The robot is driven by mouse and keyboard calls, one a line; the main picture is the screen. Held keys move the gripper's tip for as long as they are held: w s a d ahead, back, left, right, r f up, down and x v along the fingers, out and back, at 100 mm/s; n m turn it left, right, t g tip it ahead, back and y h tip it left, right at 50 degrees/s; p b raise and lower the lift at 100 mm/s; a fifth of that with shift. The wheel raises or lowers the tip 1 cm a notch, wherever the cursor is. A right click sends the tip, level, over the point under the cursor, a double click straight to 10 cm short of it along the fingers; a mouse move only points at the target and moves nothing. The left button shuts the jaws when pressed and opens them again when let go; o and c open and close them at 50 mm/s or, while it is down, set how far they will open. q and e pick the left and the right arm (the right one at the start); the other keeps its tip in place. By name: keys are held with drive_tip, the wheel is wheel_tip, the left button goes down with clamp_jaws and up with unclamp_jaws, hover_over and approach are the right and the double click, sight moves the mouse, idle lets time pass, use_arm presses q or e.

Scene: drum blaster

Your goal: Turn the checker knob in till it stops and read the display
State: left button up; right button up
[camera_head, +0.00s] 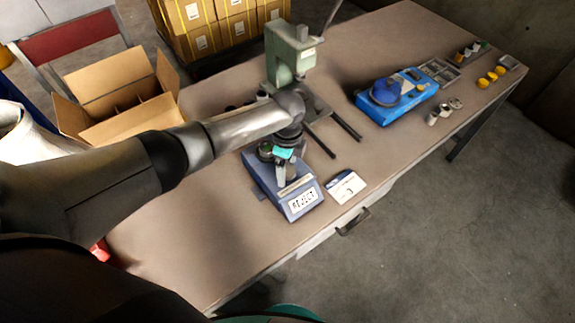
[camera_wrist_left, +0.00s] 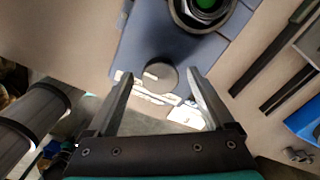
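The blue-grey checker (camera_head: 268,188) stands near the front edge of the workbench. Its display (camera_head: 303,201) appears to read "REJECT". In the left wrist view the checker's body (camera_wrist_left: 150,40) carries a round grey knob (camera_wrist_left: 161,76) and a dark metal ring with a green centre (camera_wrist_left: 204,5). My left gripper (camera_head: 284,172) reaches down over the checker. In the left wrist view its two fingers (camera_wrist_left: 158,78) are apart, one on each side of the knob, with a visible gap to it. The arm and gripper hide part of the checker in the head view. My right gripper is not in view.
A white card (camera_head: 346,187) lies right of the checker. A green press (camera_head: 289,57) stands behind it. A blue device (camera_head: 396,95) and small yellow parts (camera_head: 491,77) are further right. An open cardboard box (camera_head: 118,95) is at left. The front-left bench is clear.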

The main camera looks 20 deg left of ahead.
sight(287, 170)
use_arm(q)
drive_tip(key=shift+r, duration=0.15)
wheel_tip(287, 170, up, 15)
drive_tip(key=p, duration=0.2)
drive_tip(key=shift+p, duration=0.35)
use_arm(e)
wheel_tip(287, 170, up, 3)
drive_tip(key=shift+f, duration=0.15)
